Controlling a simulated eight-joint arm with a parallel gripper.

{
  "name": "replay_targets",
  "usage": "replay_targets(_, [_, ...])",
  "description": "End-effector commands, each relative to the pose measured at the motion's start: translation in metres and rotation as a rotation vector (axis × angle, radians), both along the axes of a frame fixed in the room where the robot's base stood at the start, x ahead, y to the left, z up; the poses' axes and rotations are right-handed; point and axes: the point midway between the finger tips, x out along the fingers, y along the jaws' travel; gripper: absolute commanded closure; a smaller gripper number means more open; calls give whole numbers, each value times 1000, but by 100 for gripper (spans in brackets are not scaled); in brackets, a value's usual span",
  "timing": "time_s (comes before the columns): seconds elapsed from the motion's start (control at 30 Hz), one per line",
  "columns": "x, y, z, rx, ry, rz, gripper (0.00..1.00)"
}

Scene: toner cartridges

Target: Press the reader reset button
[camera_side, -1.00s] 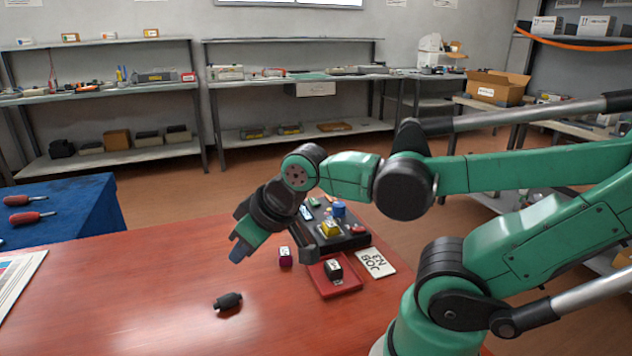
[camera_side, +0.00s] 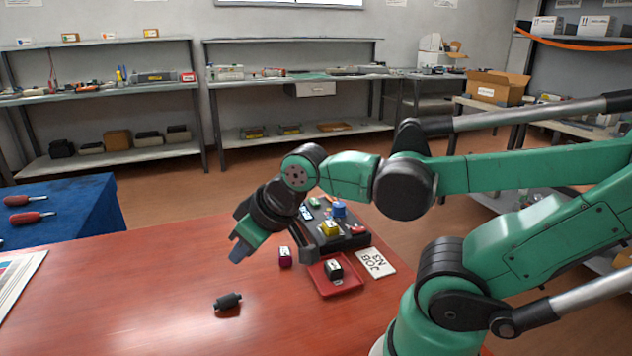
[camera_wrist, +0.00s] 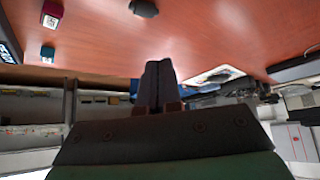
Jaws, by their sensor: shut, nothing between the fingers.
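The black reader unit (camera_side: 322,238) stands on the red table, with a blue cartridge (camera_side: 338,209) and a yellow cartridge (camera_side: 330,229) on it. A small green piece (camera_side: 314,203) and a small red piece (camera_side: 357,229) also show on it; I cannot tell which part is the reset button. My gripper (camera_side: 240,250) is left of the reader, above the table, pointing down, apart from everything. Its fingers are together and empty in the wrist view (camera_wrist: 158,72). My wrist hides part of the reader's left side.
A red tray (camera_side: 345,287) holds a black cartridge (camera_side: 333,269). A magenta cartridge (camera_side: 285,256) stands left of it, and it shows in the wrist view (camera_wrist: 47,53). A white card (camera_side: 375,262) lies right. A black cylinder (camera_side: 228,301) lies in front.

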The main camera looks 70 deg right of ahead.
Motion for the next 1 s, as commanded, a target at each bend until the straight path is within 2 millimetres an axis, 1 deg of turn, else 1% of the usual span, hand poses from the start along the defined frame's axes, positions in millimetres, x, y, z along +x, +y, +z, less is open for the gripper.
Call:
replay_targets(0.53, [0,0,0,1,0,-2,100])
replay_targets(0.67, [6,-8,4,16,-4,-44,100])
replay_targets(0.77, [19,-26,11,49,-14,-130,100])
replay_targets(0.87, [36,-55,21,98,-32,-263,100])
replay_targets(0.97, [53,-95,28,157,-60,-415,100])
replay_targets(1.0, [59,-113,30,180,-74,-477,100])
